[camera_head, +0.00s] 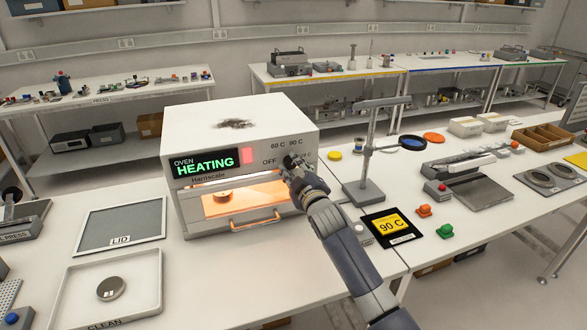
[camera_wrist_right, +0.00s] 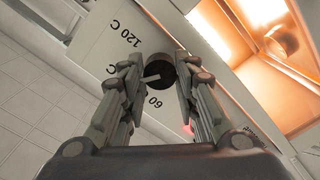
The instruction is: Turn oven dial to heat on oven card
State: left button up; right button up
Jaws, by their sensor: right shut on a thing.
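The white oven (camera_head: 240,115) stands on the near table, with its display reading HEATING in green and a red lamp beside it. My right gripper (camera_head: 289,168) is at the oven's front right, its fingers shut on the black oven dial (camera_wrist_right: 160,72). In the right wrist view, the dial's white pointer faces left, toward a label between 60 and 120 C that is mostly hidden by a finger. The oven card (camera_head: 391,225) lies on the table to the right and reads 90 C in black on yellow. My left gripper is not in view.
The oven's inside glows orange behind its door handle (camera_head: 255,221), with a small round thing (camera_head: 222,197) in it. A stand (camera_head: 368,160) is close to the right of my right arm. A lid (camera_head: 122,226) and a clean tray (camera_head: 105,290) lie left.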

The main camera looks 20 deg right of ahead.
jog(key=shift+f, duration=0.1)
jog(key=o, duration=1.1)
jog(key=shift+c, duration=0.2)
jog(key=s, duration=1.2)
jog(key=shift+d, duration=0.2)
